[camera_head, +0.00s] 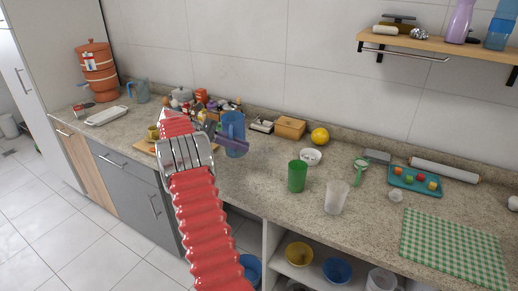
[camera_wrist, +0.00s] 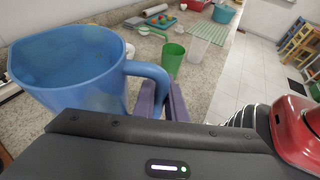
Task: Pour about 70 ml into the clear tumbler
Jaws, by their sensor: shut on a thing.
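A blue pitcher (camera_head: 235,128) is in front of the back wall in the head view, left of the tumblers. It fills the left of the wrist view (camera_wrist: 65,75), looks upright, and I cannot make out a liquid level inside. My gripper (camera_wrist: 160,95) has purple fingers shut on the pitcher's handle. It also shows in the head view (camera_head: 228,141). Whether the pitcher's base touches the counter is unclear. The clear tumbler (camera_head: 336,198) stands upright on the counter, right of the pitcher and apart from it. It also shows in the wrist view (camera_wrist: 199,50).
A green tumbler (camera_head: 297,177) stands between the pitcher and the clear tumbler. Several small items crowd left of the pitcher. A shelf (camera_head: 440,46) hangs upper right.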

